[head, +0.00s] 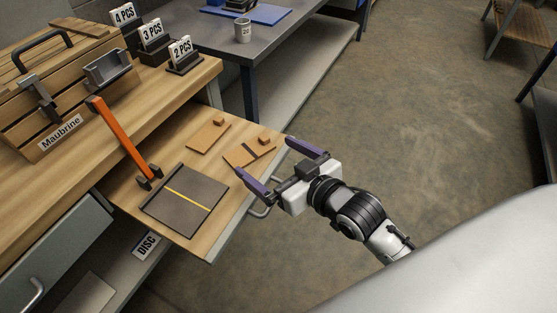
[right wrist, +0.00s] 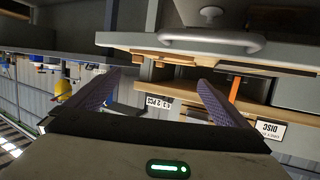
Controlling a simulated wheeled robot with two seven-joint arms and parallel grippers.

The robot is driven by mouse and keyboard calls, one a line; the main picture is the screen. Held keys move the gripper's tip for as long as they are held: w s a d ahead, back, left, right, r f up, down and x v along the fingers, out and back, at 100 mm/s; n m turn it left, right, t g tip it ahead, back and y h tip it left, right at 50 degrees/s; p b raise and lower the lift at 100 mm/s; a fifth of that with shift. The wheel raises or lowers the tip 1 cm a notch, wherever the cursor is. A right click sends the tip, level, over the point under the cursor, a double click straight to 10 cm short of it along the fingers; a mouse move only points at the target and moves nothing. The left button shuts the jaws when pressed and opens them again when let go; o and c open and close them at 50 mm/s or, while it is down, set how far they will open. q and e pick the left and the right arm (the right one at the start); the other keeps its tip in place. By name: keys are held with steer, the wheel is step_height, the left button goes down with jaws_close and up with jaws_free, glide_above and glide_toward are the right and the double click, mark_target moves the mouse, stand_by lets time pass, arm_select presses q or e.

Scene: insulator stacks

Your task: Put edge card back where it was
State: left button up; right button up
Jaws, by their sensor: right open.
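No card in view is marked as the edge card. On the pulled-out wooden drawer board (head: 200,238) lie a plain wooden card with a small block (head: 208,137), a wooden card with a dark stripe and a small block (head: 250,153), and a dark plate with a yellow line (head: 184,201). Label cards reading 4 PCS (head: 123,14), 3 PCS (head: 151,29) and 2 PCS (head: 181,49) stand in dark holders on the bench. My right gripper (head: 263,155) is open and empty at the board's right edge, near the striped card. My left gripper is not in view.
A drawer handle (right wrist: 212,43) shows close above my right fingers in the right wrist view. An orange-handled tool (head: 119,137) rises beside the dark plate. A wooden toolbox (head: 62,85) stands on the bench. Open floor (head: 400,120) lies to the right.

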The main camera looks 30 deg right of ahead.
steer(key=shift+v, duration=1.4)
